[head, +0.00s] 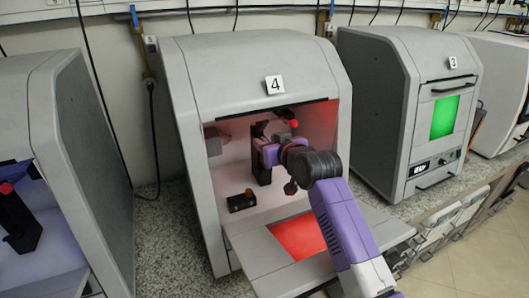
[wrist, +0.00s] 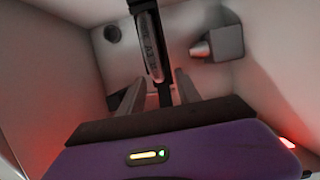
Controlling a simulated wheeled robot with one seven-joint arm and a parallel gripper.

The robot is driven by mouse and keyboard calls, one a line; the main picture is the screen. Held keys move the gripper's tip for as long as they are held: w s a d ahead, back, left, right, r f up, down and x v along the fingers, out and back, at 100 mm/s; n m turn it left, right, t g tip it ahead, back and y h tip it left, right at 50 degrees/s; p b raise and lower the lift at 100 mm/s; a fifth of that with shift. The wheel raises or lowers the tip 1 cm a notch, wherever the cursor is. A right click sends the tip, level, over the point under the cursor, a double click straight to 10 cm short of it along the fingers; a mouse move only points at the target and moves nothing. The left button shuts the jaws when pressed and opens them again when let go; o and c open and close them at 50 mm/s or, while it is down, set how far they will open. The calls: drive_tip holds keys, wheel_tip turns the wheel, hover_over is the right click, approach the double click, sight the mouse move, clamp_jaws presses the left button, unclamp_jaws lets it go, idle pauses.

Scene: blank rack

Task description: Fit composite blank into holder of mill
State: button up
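Mill 4 (head: 190,120) stands open in the head view, and my arm reaches into its chamber. A dark upright piece (head: 262,172), which looks like the holder, stands inside in front of my gripper (head: 258,145). In the wrist view my gripper's two fingers (wrist: 160,80) are spread. A narrow dark grey edge with printed letters, apparently the composite blank (wrist: 150,42), runs down between them. Gaps show on both sides of it. A black strip lies along and below it. I cannot tell how the blank sits in the holder.
A small dark box (head: 241,201) lies on the chamber floor. A grey block with a cone-shaped tip (wrist: 205,46) juts from the chamber wall. The lowered front flap has a red panel (head: 297,237). Mill 3 (head: 412,100) is closed on the right; another open mill stands left.

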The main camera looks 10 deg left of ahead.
clamp_jaws()
idle(1.4)
